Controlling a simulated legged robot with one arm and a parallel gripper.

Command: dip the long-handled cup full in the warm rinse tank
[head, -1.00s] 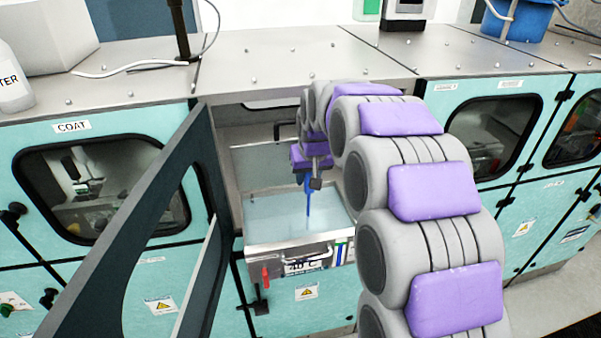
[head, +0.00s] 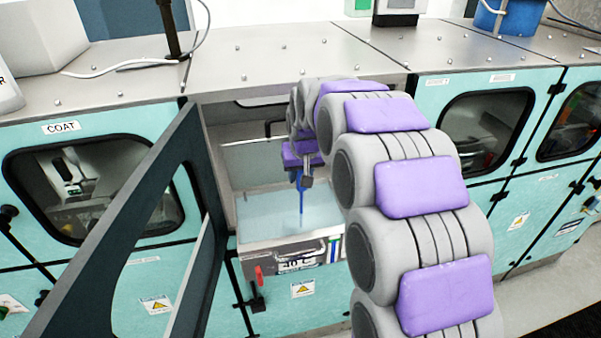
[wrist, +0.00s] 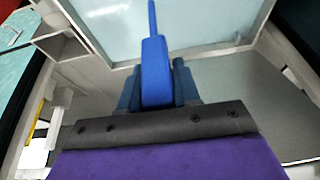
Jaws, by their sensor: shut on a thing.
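The rinse tank (head: 262,238) is an open metal tank of pale clear liquid inside an open cabinet bay, with a temperature label on its front. My gripper (head: 300,180) is over the tank and shut on the blue handle of the long-handled cup (head: 301,205). The handle points down toward the liquid. In the wrist view the blue handle (wrist: 156,75) sits between the fingers of my gripper (wrist: 158,88), and its thin shaft runs on over the tank's liquid (wrist: 195,25). The cup's bowl cannot be made out, so I cannot tell whether it is under the surface.
The dark cabinet door (head: 140,205) stands open at the left of the bay. The bay's walls enclose my arm closely. A closed COAT cabinet (head: 95,190) is at left, and another windowed cabinet (head: 485,135) at right. The steel top (head: 290,55) lies above.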

